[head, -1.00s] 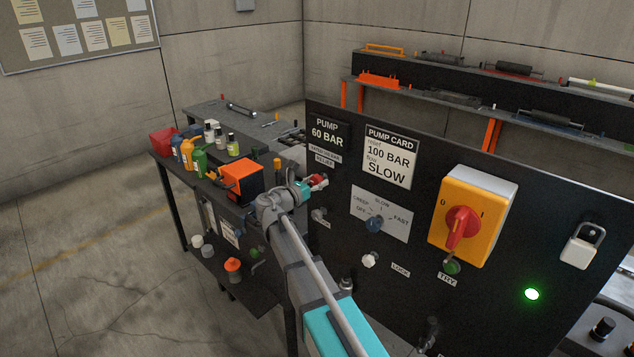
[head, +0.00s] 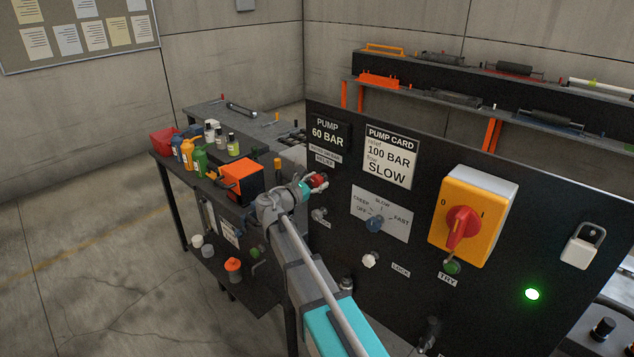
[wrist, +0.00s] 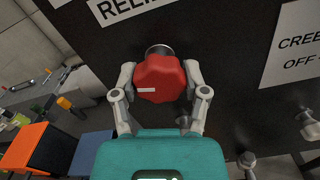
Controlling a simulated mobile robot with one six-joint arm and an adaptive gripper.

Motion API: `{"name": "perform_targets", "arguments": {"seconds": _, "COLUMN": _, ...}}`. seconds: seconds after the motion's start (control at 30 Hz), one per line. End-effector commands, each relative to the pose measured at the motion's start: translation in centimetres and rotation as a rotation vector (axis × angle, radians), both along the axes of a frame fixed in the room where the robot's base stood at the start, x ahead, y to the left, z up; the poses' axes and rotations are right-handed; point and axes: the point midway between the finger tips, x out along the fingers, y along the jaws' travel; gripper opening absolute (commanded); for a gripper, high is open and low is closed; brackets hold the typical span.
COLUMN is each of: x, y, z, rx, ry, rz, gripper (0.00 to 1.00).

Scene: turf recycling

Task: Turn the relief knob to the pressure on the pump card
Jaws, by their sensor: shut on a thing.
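The relief knob (wrist: 160,78) is red and lobed, with a white mark on its face, on the black panel under a label ending in "RELIEF". In the head view the knob (head: 318,181) shows at my gripper's tip. My gripper (wrist: 160,85) is shut on the knob, one finger at each side. The pump display (head: 327,133) reads 60 BAR. The pump card (head: 388,156) reads relief 100 BAR and flow SLOW.
The flow selector (head: 375,223), marked CREEP, SLOW, FAST and OFF, is right of the knob. A yellow box with a red switch (head: 463,228) and a lit green lamp (head: 532,294) are further right. A bench with bottles (head: 192,153) stands left.

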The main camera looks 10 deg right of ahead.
Motion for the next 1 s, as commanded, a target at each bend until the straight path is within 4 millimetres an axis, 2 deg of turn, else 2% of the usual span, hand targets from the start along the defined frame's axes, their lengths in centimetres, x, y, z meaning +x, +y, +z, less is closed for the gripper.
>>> {"name": "perform_targets", "arguments": {"seconds": 1.0, "x": 0.19, "y": 0.05, "z": 0.14, "rx": 0.563, "ry": -0.781, "rz": 0.002, "gripper": 0.11}}
